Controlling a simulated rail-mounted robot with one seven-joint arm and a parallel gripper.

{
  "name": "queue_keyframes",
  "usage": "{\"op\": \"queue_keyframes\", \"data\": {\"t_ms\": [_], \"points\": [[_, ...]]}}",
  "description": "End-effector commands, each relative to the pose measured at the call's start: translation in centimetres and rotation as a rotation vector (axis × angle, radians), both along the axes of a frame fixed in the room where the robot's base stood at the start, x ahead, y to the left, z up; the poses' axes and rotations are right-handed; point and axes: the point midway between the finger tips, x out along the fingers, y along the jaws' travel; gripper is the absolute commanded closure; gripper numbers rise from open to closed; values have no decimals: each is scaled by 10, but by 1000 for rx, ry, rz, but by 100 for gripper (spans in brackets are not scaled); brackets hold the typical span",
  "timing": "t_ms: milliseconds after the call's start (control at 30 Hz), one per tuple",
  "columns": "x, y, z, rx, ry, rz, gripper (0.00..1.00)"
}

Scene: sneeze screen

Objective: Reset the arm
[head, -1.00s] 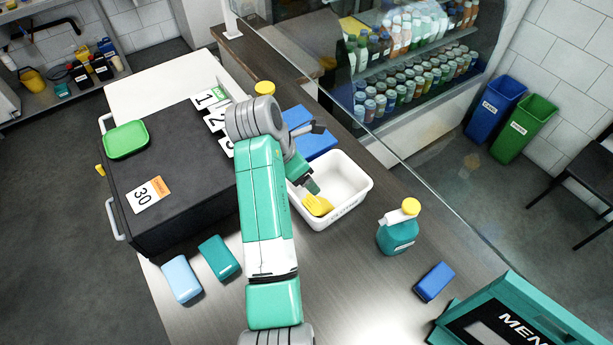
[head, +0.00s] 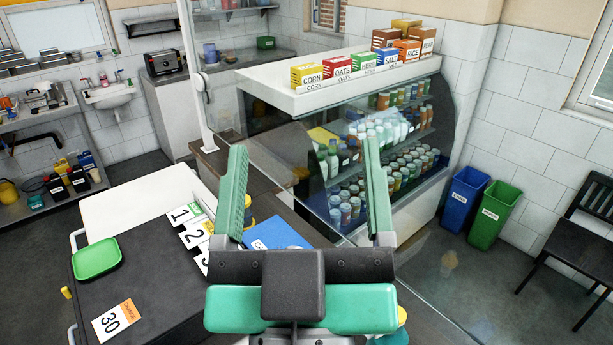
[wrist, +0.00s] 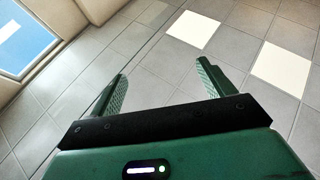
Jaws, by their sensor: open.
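My gripper (head: 305,205) is raised in front of the head camera with its two green fingers spread wide and nothing between them. It also shows in the wrist view (wrist: 160,88), open and empty, facing a tiled surface with bright square panels. My gripper and arm hide much of the counter in the head view, including the place where the white bin stood.
The glass screen (head: 300,160) and the display case (head: 400,130) of bottles and jars stand behind my gripper. Blue (head: 463,198) and green (head: 492,214) bins stand at right.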

Motion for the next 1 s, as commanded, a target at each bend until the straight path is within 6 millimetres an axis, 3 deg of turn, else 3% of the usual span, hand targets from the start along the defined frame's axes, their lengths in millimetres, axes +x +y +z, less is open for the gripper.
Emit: {"op": "queue_keyframes", "data": {"t_ms": [33,133,433,567,833,900,1000], "points": [[-15,-2,8,41,-44,22,19],[-29,-4,16,83,-84,50,19],[-29,-3,16,85,-85,51,19],[-28,-3,51,87,-84,54,19],[-28,-1,166,100,-81,67,19],[-28,-1,179,102,-81,71,19],[-28,-1,176,103,-80,72,19]]}}
